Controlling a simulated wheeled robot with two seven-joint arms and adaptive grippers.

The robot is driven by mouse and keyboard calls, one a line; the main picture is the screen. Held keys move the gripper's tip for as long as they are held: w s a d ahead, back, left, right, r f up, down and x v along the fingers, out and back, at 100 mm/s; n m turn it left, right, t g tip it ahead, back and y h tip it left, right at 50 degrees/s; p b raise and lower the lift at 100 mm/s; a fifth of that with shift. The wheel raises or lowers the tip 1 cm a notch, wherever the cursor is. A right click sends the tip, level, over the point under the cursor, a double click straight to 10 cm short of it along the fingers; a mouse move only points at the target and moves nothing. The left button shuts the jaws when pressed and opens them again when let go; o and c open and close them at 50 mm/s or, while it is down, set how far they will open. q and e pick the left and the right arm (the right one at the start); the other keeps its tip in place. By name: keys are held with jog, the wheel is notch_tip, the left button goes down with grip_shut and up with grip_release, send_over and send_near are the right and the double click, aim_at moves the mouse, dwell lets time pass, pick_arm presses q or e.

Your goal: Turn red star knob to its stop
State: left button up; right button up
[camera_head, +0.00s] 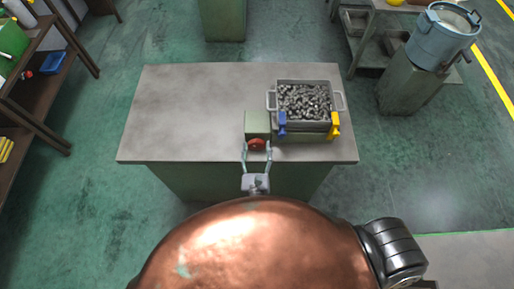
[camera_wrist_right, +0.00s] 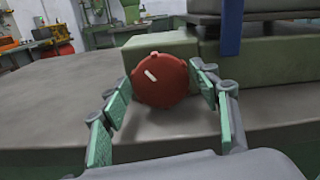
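The red star knob (camera_head: 257,144) sits on the front face of a small green block (camera_head: 257,123) at the table's front edge. In the right wrist view the knob (camera_wrist_right: 160,80) shows a short pale mark slanting on its face. My right gripper (camera_head: 257,150) is open, with its two fingers on either side of the knob. In the right wrist view the green-padded fingers (camera_wrist_right: 163,95) stand left and right of it, and gaps show, so I cannot see firm contact. My left gripper is not in view.
A grey metal bin (camera_head: 305,101) full of small metal parts stands right of the block, with a blue clamp (camera_head: 282,124) and a yellow clamp (camera_head: 334,126) at its front. The table's left half (camera_head: 190,110) is clear. A blue bucket (camera_head: 441,36) stands at the far right.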

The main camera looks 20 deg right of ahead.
jog(key=c, duration=0.8)
jog(key=shift+m, duration=0.3)
jog(key=m+b, duration=0.1)
jog(key=m, duration=0.2)
jog(key=shift+d, duration=0.1)
jog(key=shift+f+m+b, duration=0.1)
jog(key=shift+m+b, duration=0.4)
jog(key=shift+m, duration=1.1)
jog(key=shift+s, duration=0.1)
jog(key=o, duration=1.2)
jog(key=shift+c, duration=0.2)
